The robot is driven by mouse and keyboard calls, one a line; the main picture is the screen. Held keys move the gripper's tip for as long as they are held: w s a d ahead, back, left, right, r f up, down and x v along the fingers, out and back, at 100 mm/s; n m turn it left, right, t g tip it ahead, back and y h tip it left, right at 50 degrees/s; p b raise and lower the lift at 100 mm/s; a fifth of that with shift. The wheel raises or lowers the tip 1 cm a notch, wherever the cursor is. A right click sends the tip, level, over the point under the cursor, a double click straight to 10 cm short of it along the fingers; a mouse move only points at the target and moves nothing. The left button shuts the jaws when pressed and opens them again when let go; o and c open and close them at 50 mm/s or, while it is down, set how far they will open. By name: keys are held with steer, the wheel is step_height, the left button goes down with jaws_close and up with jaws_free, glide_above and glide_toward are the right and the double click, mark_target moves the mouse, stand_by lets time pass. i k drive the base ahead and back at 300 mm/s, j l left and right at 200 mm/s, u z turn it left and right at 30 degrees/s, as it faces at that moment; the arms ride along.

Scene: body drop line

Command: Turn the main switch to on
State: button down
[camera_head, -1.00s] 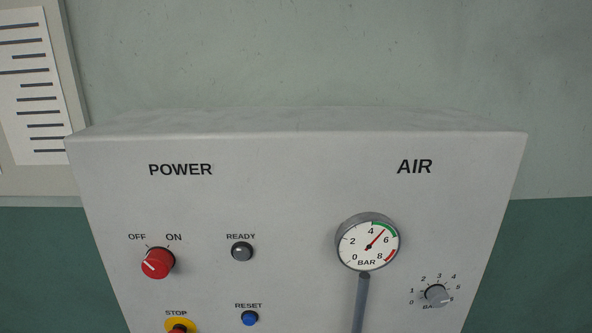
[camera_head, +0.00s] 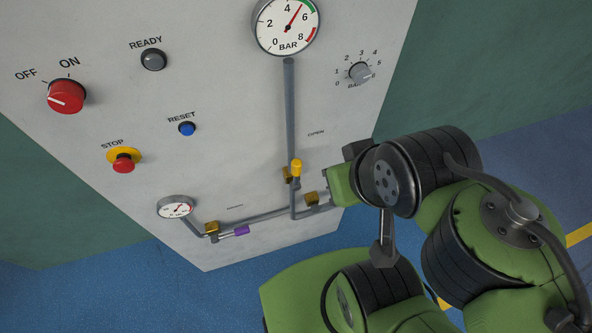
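The main switch (camera_head: 67,96) is a red round knob at the upper left of the grey panel, below the OFF and ON labels. Its white mark points left, on the OFF side. My green and black arm (camera_head: 430,215) is folded at the right and lower right, well apart from the knob. I cannot make out the fingers of my gripper in this view. Nothing touches the switch.
The panel also bears a READY lamp (camera_head: 153,60), a blue RESET button (camera_head: 187,129), a red STOP button (camera_head: 123,162), a large gauge (camera_head: 287,22), a grey dial (camera_head: 360,73) and a small gauge (camera_head: 175,208). A yellow-handled valve (camera_head: 296,168) sits on the pipes. Blue floor (camera_head: 110,290) lies below.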

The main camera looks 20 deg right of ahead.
mark_target(67, 97)
steer(key=u, duration=1.5)
